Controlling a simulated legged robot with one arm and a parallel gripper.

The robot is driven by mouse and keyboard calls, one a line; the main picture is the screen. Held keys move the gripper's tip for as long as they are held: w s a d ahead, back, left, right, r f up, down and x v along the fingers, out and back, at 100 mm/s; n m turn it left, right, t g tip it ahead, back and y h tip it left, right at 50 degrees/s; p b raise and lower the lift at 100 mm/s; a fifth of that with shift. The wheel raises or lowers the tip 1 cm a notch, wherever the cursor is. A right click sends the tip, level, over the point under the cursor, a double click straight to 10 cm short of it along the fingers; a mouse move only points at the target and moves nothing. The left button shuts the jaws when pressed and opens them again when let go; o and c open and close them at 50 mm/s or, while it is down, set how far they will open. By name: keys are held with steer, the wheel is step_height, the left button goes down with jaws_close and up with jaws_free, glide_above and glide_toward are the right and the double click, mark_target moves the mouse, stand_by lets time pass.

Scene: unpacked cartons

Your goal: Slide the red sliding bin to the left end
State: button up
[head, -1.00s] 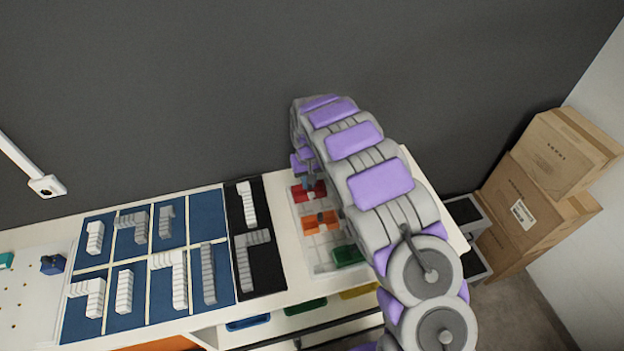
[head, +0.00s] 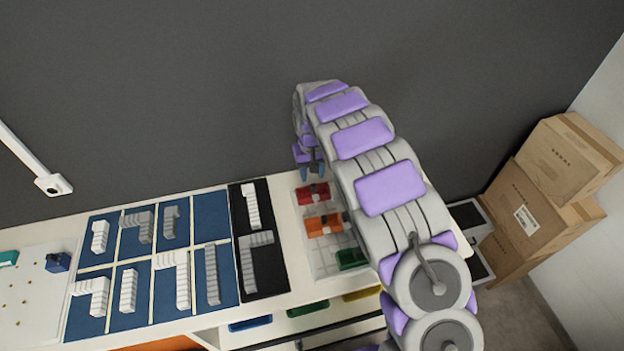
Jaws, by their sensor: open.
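The red sliding bin (head: 313,195) sits in the back row of a white slotted tray (head: 325,266), close to the tray's left side. Whether it touches the left end is too small to tell. My gripper (head: 312,173) is open and empty. Its fingertips show just behind and above the red bin in the picture, apart from it. An orange bin (head: 323,226) sits in the middle row and a green bin (head: 351,259) in the front row. My arm hides the right part of the tray.
A black panel (head: 274,283) with grey and white blocks lies left of the tray. A blue panel (head: 215,205) with several blocks lies farther left. Blue, green and yellow bins (head: 307,308) show below the table's front edge. Cardboard boxes (head: 530,200) are stacked at right.

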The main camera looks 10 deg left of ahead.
mark_target(312, 185)
step_height(312, 185, up, 12)
steer(key=shift+a+p, duration=0.3)
steer(key=shift+p, duration=0.15)
steer(key=shift+w, duration=0.1)
steer(key=s+d+r+m+b, duration=0.15)
steer(key=s+d+r, duration=0.25)
steer(key=s+d, duration=0.5)
steer(key=s+d+r+m+b, duration=0.15)
steer(key=s+d+r, duration=0.25)
steer(key=s+d, duration=0.45)
steer(key=s+d+f+g, duration=0.1)
steer(key=s+d+f, duration=0.1)
steer(key=s, duration=1.1)
steer(key=s+d+f+m, duration=0.1)
steer(key=s+d+f, duration=0.1)
steer(key=s, duration=1.2)
steer(key=shift+d+g+b, duration=0.4)
steer(key=shift+d+b, duration=0.05)
steer(key=shift+d, duration=0.4)
